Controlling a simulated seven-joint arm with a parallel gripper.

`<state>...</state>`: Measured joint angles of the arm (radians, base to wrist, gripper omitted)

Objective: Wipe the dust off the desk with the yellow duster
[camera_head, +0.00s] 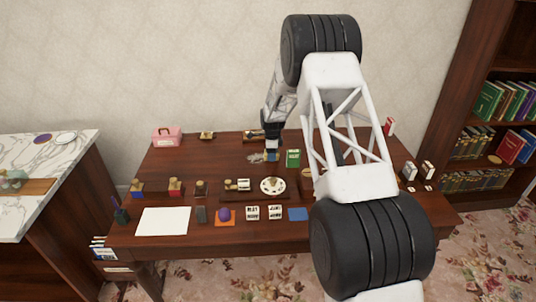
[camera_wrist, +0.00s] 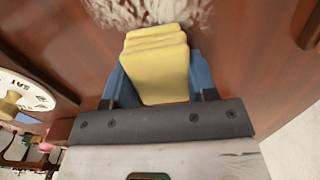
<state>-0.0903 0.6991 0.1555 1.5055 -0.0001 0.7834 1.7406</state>
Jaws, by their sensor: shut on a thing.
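The yellow duster (camera_wrist: 157,68) is a folded yellow block between the blue fingers of my gripper (camera_wrist: 157,85), which is shut on it. In the head view my gripper (camera_head: 271,155) is over the back middle of the brown desk (camera_head: 225,150), and the duster is only a small patch there. A patch of whitish-grey dust (camera_wrist: 150,10) lies on the desk just beyond the duster's far end in the wrist view. I cannot tell whether the duster touches the desk.
A green box (camera_head: 293,158) stands just right of my gripper. A round white dial (camera_head: 272,185) and several small items stand in front. A pink box (camera_head: 167,137) is at the back left. The desk's left middle is clear. Bookshelves (camera_head: 497,120) stand at right.

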